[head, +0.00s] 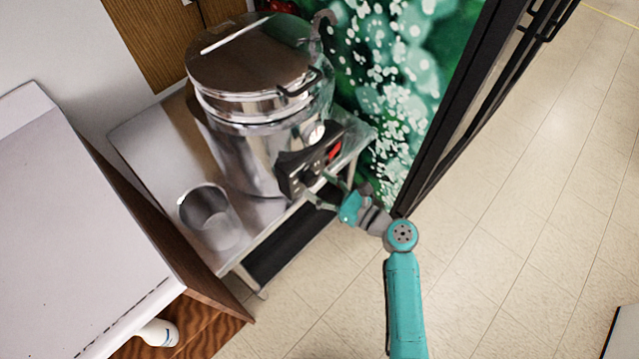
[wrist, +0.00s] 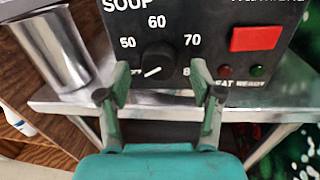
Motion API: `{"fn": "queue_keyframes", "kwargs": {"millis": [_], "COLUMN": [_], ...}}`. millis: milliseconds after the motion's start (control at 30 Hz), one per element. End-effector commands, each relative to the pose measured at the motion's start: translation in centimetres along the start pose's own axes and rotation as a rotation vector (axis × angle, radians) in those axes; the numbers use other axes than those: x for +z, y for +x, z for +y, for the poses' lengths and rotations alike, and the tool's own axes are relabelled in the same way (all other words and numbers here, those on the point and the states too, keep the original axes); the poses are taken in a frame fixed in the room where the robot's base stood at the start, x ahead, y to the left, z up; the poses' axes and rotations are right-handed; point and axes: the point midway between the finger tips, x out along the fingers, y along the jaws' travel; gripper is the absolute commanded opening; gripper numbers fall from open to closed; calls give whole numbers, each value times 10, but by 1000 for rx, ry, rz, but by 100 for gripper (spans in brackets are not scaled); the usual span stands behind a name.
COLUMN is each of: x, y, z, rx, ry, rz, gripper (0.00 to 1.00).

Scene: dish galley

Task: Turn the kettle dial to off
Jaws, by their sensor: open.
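The kettle (head: 245,155) is a large steel pot with a lid, standing on a steel table. Its black control panel (wrist: 120,30) faces my gripper. The kettle dial (wrist: 157,60) is a round black knob with a white pointer line, with the numbers 50, 60, 70 and a partly hidden 80 around it. The pointer slants toward the lower left; the lettering there is partly hidden by a finger. My gripper (wrist: 160,90) is open, with one finger on either side of the dial and space between them and the knob. In the head view my gripper (head: 322,190) is at the panel's front.
A red switch (wrist: 256,38) and two small lamps sit right of the dial. A steel cup (head: 210,215) stands on the steel table (head: 150,140), left of the kettle. A white counter (head: 70,230) is at left. A dark-framed door (head: 455,110) is close on the right. Open floor lies beyond.

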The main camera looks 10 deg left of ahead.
Motion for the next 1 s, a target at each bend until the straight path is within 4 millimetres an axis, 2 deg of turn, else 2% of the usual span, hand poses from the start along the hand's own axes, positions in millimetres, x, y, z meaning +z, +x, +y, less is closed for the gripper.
{"fn": "queue_keyframes", "kwargs": {"millis": [367, 467, 600, 633, 1000], "x": [0, 0, 0, 0, 1], "y": [6, 6, 6, 6, 6], "z": [0, 0, 0, 0, 0], "rx": [-1, -1, -1, -1, -2], "ry": [-1, -1, -1, -1, -50], "rz": [0, 0, 0, 0, 5], "gripper": [65, 45, 10, 5, 5]}}
